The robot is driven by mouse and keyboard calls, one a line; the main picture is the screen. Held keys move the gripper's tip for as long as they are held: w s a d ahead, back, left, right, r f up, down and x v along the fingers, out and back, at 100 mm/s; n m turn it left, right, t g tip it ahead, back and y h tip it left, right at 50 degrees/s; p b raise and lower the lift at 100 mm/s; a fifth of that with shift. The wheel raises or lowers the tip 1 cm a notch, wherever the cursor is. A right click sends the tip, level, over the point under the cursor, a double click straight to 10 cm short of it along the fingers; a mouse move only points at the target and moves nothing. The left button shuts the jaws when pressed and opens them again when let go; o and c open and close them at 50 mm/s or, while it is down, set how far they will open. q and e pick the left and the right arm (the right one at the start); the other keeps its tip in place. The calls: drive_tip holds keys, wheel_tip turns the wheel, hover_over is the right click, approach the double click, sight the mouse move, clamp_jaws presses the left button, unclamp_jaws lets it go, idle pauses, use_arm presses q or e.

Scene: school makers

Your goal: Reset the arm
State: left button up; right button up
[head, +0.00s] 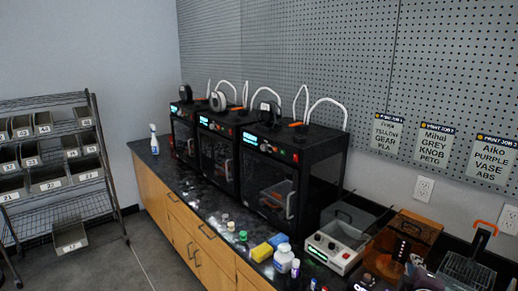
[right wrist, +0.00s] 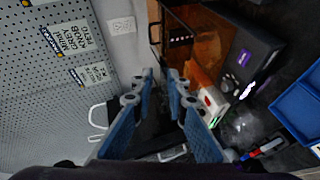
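My right gripper (right wrist: 160,74) shows in the right wrist view. Its two blue-grey fingers stand apart with a clear gap between the tips, and nothing is held between them. Beyond the tips are the wall and the back of the counter. I cannot clearly pick out either gripper in the head view, and my left gripper shows in neither view.
Three black enclosed printers (head: 285,180) stand on the dark counter. In front are a white bottle (head: 283,258), a yellow block (head: 262,252) and a red-and-white device (head: 333,250). An orange-tinted box (right wrist: 195,45) and a blue bin (right wrist: 300,105) show in the wrist view. A shelf rack (head: 60,205) stands left.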

drive_tip(key=s+a+f+m+g+y, duration=0.2)
drive_tip(key=s+a+f+g, duration=0.1)
drive_tip(key=s+a+f, duration=0.5)
drive_tip(key=s+a+f+m+g+y, duration=0.1)
drive_tip(key=s+a+f+m+g, duration=0.1)
drive_tip(key=s+a+f, duration=0.55)
drive_tip(key=s+a+m+g+y, duration=0.2)
drive_tip(key=s+a, duration=0.2)
drive_tip(key=s, duration=0.7)
drive_tip(key=s+a+m+g+y, duration=0.2)
drive_tip(key=s+a+g, duration=0.15)
drive_tip(key=s, duration=0.75)
wheel_tip(320, 180, down, 30)
drive_tip(key=s+b, duration=0.1)
drive_tip(key=b, duration=0.4)
use_arm(q)
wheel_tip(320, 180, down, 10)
drive_tip(key=b, duration=0.5)
use_arm(e)
drive_tip(key=s+d+f+g, duration=0.1)
drive_tip(key=s+f, duration=0.8)
drive_tip(key=f, duration=0.2)
drive_tip(key=s+d+f, duration=0.2)
drive_tip(key=s+f, duration=0.7)
drive_tip(key=f, duration=0.2)
drive_tip(key=shift+f+g+h, duration=0.3)
drive_tip(key=shift+f+g, duration=0.05)
drive_tip(key=shift+f, duration=0.05)
